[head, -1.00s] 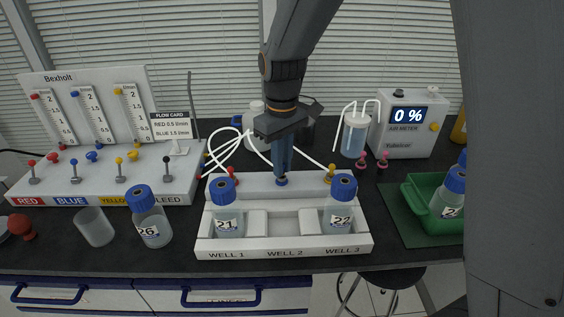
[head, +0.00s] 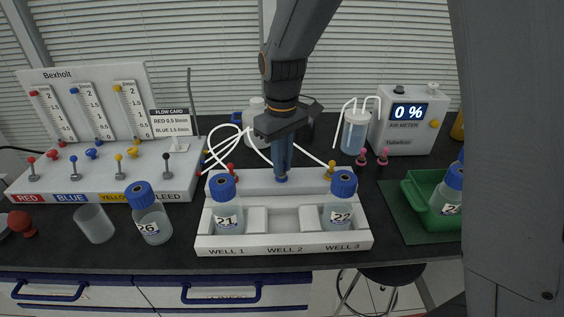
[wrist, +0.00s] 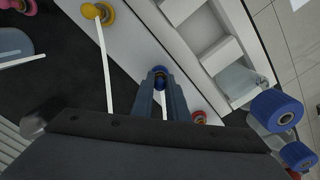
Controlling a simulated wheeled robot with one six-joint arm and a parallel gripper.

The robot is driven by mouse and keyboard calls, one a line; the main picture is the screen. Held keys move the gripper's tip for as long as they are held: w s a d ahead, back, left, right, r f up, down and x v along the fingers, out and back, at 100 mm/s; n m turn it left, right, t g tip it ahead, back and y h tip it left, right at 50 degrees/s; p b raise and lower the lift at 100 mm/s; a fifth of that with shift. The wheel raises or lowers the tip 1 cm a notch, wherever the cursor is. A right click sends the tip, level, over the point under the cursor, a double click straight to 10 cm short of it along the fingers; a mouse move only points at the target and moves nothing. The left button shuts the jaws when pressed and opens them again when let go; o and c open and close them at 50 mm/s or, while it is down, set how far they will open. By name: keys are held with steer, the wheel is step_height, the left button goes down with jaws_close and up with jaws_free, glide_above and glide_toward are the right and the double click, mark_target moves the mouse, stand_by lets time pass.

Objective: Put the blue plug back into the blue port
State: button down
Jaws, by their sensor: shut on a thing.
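My gripper (head: 282,172) points straight down behind the middle well of the white rack (head: 285,252). Its fingers are shut on the blue plug (wrist: 159,73), seen between the fingertips in the wrist view. In the head view a blue piece (head: 281,179) shows below the fingertips at the rack's raised back ledge. The blue port lies there, mostly hidden by the fingers and plug. I cannot tell how deep the plug sits. A short white tube piece (wrist: 164,104) shows between the fingers.
A red plug (head: 233,170) and a yellow plug (head: 331,168) stand on the ledge either side, with white tubes near. Bottle 21 (head: 226,215) and bottle 22 (head: 341,212) stand in the outer wells; the middle well is empty. Bottle 26 (head: 152,224) is left, a green tray (head: 413,203) right.

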steer(key=c, duration=1.7)
jaws_free()
steer(key=shift+o, duration=0.2)
steer(key=shift+r+b, duration=0.75)
steer(key=shift+r, duration=3.15)
